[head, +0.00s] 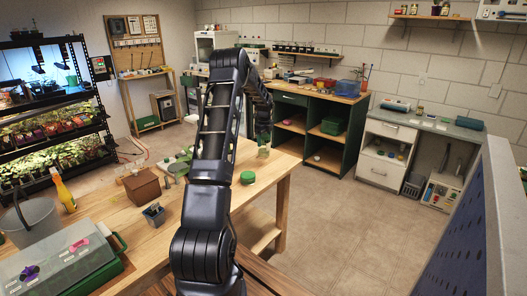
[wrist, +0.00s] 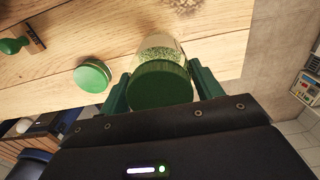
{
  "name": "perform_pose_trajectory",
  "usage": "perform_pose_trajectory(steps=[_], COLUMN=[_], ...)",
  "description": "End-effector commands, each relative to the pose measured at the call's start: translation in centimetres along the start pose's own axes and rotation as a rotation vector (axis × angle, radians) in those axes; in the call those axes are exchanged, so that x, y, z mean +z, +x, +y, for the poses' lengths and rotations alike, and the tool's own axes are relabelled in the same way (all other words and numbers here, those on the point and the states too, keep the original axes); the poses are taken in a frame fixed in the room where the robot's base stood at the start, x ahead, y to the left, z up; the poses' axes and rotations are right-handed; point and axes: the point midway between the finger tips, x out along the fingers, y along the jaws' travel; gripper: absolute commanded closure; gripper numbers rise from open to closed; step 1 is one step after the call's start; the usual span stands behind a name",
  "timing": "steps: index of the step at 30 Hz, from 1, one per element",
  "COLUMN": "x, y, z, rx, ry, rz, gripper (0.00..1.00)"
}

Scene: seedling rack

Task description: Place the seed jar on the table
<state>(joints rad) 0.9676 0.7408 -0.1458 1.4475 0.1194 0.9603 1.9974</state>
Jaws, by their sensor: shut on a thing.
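The seed jar (wrist: 160,48) is clear glass with green-speckled contents and a dark green lid. In the wrist view it sits between the two green fingers of my gripper (wrist: 160,88), which is shut on it around the lid end. In the head view the jar (head: 263,152) shows small below my gripper (head: 263,139), over the far right part of the wooden table (head: 262,195). I cannot tell whether its base touches the tabletop. My arm hides part of the table.
A round green lidded thing (wrist: 92,76) stands on the table beside the jar; it also shows in the head view (head: 248,177). A brown box (head: 142,186), a grey bucket (head: 28,218) and a lidded bin (head: 60,262) stand further left. The table's right edge is close.

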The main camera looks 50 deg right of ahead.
Motion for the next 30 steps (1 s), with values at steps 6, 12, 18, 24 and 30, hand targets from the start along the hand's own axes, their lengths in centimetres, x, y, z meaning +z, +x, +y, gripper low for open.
perform_pose_trajectory(steps=[6,12,18,24,30], x=[0.0,-0.1,-0.1,0.0,0.0], y=[1.9,3.5,6.0,6.1,6.4], z=[0.0,0.0,0.0,0.0,0.0], rx=[0.0,0.001,0.0,-0.001,0.0], ry=[0.001,0.001,0.002,0.001,0.001], rz=[-0.001,0.001,-0.001,-0.001,0.0], gripper=[0.91,0.91,0.91,0.91,0.91])
